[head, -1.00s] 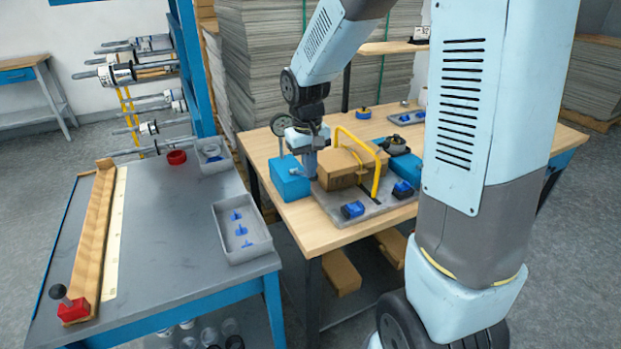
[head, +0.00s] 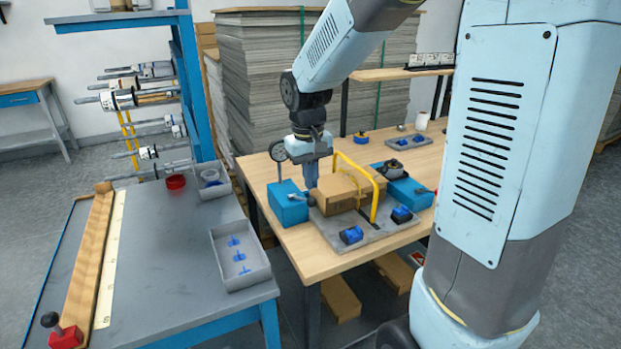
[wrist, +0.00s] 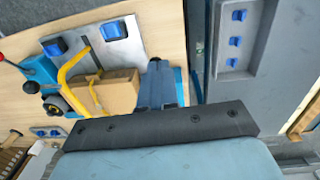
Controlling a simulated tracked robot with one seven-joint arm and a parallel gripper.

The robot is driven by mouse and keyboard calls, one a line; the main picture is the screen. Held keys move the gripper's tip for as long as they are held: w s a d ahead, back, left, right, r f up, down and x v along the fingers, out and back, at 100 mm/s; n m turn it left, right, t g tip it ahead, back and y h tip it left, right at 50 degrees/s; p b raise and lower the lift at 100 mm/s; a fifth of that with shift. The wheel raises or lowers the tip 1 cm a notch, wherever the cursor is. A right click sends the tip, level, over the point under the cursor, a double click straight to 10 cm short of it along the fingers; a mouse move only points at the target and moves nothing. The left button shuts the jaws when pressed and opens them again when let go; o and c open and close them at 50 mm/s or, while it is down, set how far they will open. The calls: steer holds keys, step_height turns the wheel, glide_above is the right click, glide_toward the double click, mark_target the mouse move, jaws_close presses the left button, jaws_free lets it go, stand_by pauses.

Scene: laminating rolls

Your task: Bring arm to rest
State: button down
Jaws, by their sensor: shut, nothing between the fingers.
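My gripper (head: 311,178) points down over the wooden table (head: 290,235), beside the left end of a cardboard box (head: 338,190). Its fingers are shut with nothing between them. They also show in the wrist view (wrist: 158,80), next to the same box (wrist: 112,93). The box sits on a grey plate (head: 372,228) under a yellow bent bar (head: 373,200). A blue block (head: 285,205) stands left of the gripper. Whether the fingertips touch the box or block I cannot tell.
Small blue parts (head: 351,235) sit on the grey plate. A second blue unit (head: 408,188) stands right of the box. A grey bench (head: 165,270) at left holds a tray (head: 268,272) with blue pieces. Stacked sheets (head: 265,80) rise behind the table. Space above the bench is clear.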

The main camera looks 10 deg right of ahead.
steer(key=s+d+r+m+t, duration=0.1)
steer(key=s+d+r+t, duration=0.1)
steer(key=s+r, duration=0.4)
steer(key=s+d+r+m+t, duration=0.1)
steer(key=s+d+r+t, duration=0.2)
steer(key=s, duration=0.9)
step_height(320, 180, up, 3)
steer(key=shift+s+d+f+y, duration=0.15)
steer(key=shift+d+y, duration=0.15)
steer(key=shift+d, duration=0.75)
steer(key=w+a+r+g, duration=0.15)
steer(key=w+g, duration=0.25)
steer(key=w, duration=1.2)
steer(key=w+a+f+g, duration=0.1)
steer(key=w+f, duration=0.2)
steer(key=w, duration=0.4)
steer(key=w+a+f+g, duration=0.2)
steer(key=w+f, duration=0.2)
steer(key=w, duration=0.3)
steer(key=shift+a+g+y, duration=0.2)
steer(key=shift+g+y, duration=0.1)
steer(key=shift+y, duration=0.1)
